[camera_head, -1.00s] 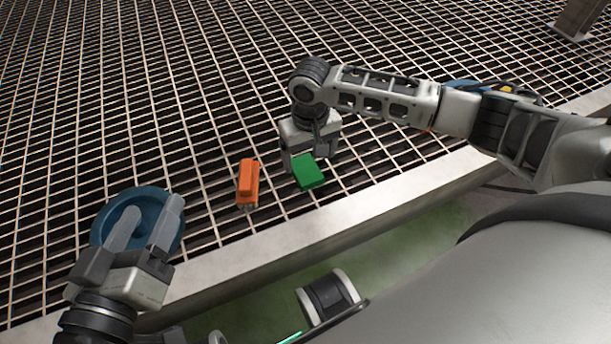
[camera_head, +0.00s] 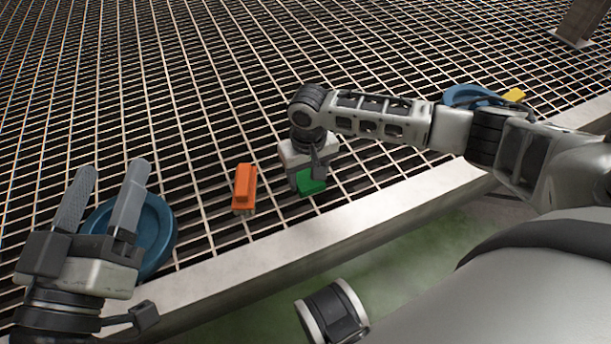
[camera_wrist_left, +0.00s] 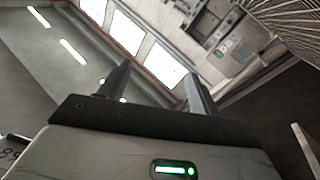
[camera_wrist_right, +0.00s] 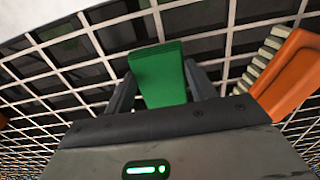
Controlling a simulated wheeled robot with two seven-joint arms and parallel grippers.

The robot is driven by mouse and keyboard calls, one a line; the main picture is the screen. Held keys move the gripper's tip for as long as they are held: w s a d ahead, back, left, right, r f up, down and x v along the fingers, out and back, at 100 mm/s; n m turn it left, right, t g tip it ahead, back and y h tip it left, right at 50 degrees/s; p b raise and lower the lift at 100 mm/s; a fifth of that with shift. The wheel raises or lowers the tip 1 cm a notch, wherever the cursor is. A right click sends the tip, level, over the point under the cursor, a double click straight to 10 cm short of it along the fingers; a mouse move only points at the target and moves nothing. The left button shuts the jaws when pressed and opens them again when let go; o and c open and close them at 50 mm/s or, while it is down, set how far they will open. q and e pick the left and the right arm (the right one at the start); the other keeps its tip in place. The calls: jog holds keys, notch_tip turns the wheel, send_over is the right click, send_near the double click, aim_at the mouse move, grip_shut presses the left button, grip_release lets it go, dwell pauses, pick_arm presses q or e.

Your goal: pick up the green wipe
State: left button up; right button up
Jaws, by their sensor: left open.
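The green wipe (camera_head: 311,186) is a small green block-like piece on the metal grating, partly hidden behind my right gripper in the head view. In the right wrist view the wipe (camera_wrist_right: 162,75) lies between the two fingers of my right gripper (camera_wrist_right: 160,70). These fingers are spread about as wide as those of my left gripper, one on each side of the wipe; contact cannot be made out. My right gripper (camera_head: 305,178) points down at the grating. My left gripper (camera_head: 105,185) is open and empty at the lower left, in front of a blue round object.
An orange brush (camera_head: 243,187) with pale bristles lies left of the wipe; it also shows in the right wrist view (camera_wrist_right: 288,75). The blue round object (camera_head: 158,232) lies at the left. Another blue item (camera_head: 465,95) and a yellow one (camera_head: 514,96) are behind my right arm. A pale ledge (camera_head: 270,250) edges the grating.

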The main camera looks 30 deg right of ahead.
aim_at(307, 183)
pick_arm(q)
jog(key=shift+r, duration=0.1)
pick_arm(e)
jog(key=shift+r, duration=0.15)
jog(key=shift+c, duration=0.4)
jog(key=shift+r+p, duration=0.25)
jog(key=shift+p, duration=0.1)
jog(key=r+p, duration=0.3)
jog(key=r, duration=0.1)
jog(key=shift+s+a+r, duration=0.1)
jog(key=shift+s+a, duration=0.25)
pick_arm(q)
notch_tip(307, 183, down, 7)
jog(key=s+a+g+y+p, duration=0.1)
jog(key=s+g+y+p, duration=0.1)
jog(key=g+y+p, duration=0.2)
jog(key=shift+s+a+g+p, duration=0.25)
jog(key=shift+g+p, duration=0.45)
jog(key=shift+p, duration=1.05)
pick_arm(e)
jog(key=s+a+r, duration=0.8)
jog(key=s, duration=0.2)
jog(key=shift+s, duration=0.15)
pick_arm(q)
jog(key=shift+w, duration=0.1)
pick_arm(e)
jog(key=shift+o, duration=0.4)
